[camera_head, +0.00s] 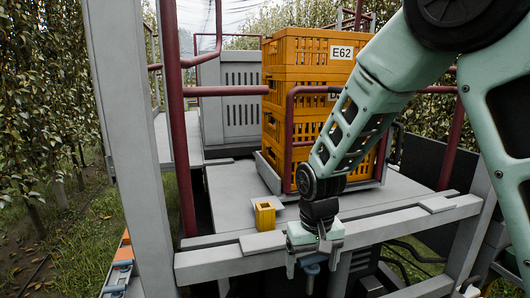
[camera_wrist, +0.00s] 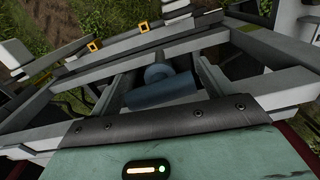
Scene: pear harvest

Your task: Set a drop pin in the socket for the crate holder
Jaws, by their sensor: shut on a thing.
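My gripper (camera_head: 312,262) points down at the front edge of the grey deck and is shut on a blue drop pin (camera_head: 311,271). The pin hangs below the fingers in the head view, its lower end in front of the deck frame. In the wrist view the blue-grey pin (camera_wrist: 162,90) shows as a cylinder between my two fingers (camera_wrist: 163,82). A yellow block with an open top (camera_head: 264,216), which looks like the socket, stands on the deck's front edge, left of my gripper and apart from the pin. I cannot tell which yellow piece in the wrist view matches it.
Orange crates (camera_head: 290,108), the top one labelled E62, stand stacked behind my arm inside a dark red rail (camera_head: 289,140). A grey post (camera_head: 127,130) and a red post (camera_head: 178,120) rise at left. The wrist view shows small yellow frames (camera_wrist: 92,45) on grey beams.

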